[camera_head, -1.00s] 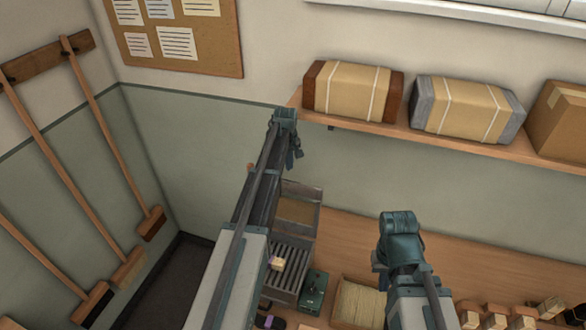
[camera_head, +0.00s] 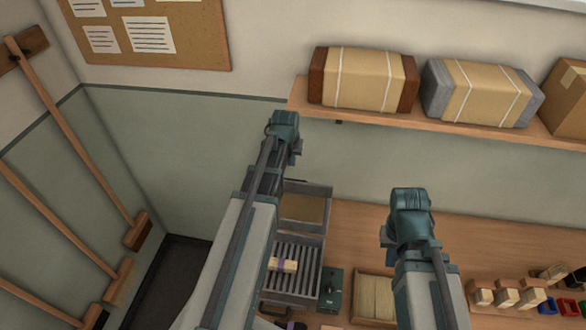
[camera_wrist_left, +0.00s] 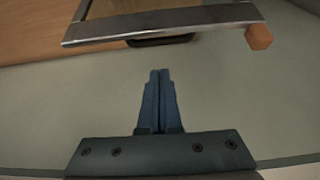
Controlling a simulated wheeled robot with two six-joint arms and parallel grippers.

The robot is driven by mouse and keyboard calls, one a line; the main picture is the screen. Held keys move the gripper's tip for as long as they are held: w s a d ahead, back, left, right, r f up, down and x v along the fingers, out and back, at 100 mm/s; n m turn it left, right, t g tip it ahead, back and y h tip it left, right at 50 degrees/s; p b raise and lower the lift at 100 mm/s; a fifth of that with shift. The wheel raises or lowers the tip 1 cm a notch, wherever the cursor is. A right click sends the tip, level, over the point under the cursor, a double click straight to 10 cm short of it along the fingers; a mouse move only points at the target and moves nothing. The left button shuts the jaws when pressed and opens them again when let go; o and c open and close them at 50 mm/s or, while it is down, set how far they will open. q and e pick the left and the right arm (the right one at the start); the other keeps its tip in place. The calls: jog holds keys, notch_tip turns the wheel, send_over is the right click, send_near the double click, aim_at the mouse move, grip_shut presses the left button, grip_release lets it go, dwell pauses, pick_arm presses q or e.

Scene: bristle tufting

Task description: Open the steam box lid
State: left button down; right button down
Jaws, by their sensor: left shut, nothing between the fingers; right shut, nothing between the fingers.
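The steam box (camera_head: 318,285) is a grey metal box with a slatted floor, its top uncovered. Its lid (camera_head: 326,211), a metal frame around a see-through pane, appears swung back beyond the box. In the left wrist view the lid's frame (camera_wrist_left: 190,21) crosses the top, with a dark handle (camera_wrist_left: 160,41) on its edge. My left gripper (camera_head: 296,155) is beyond the lid's far edge; the wrist view shows its fingers (camera_wrist_left: 159,72) shut, empty and apart from the handle. My right gripper (camera_head: 388,238) is shut above the bench, its fingertips mostly hidden.
A pale block with a purple band (camera_head: 283,265) lies on the slats. A green device (camera_head: 332,290) and a tray of bristles (camera_head: 376,296) stand to the right. A shelf (camera_head: 450,136) with packages hangs above the bench (camera_head: 480,245).

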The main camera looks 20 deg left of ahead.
pick_arm(q)
jog(key=d+b+x, duration=0.1)
jog(key=b+x, duration=0.8)
jog(key=x, duration=0.1)
jog(key=shift+a, duration=0.45)
jog(key=r+t, duration=0.1)
jog(key=r, duration=0.1)
send_over(290, 198)
jog(key=w, duration=0.2)
jog(key=shift+s+a, duration=0.25)
jog(key=shift+a, duration=0.1)
jog(key=shift+w+f, duration=0.1)
jog(key=shift+p, duration=0.35)
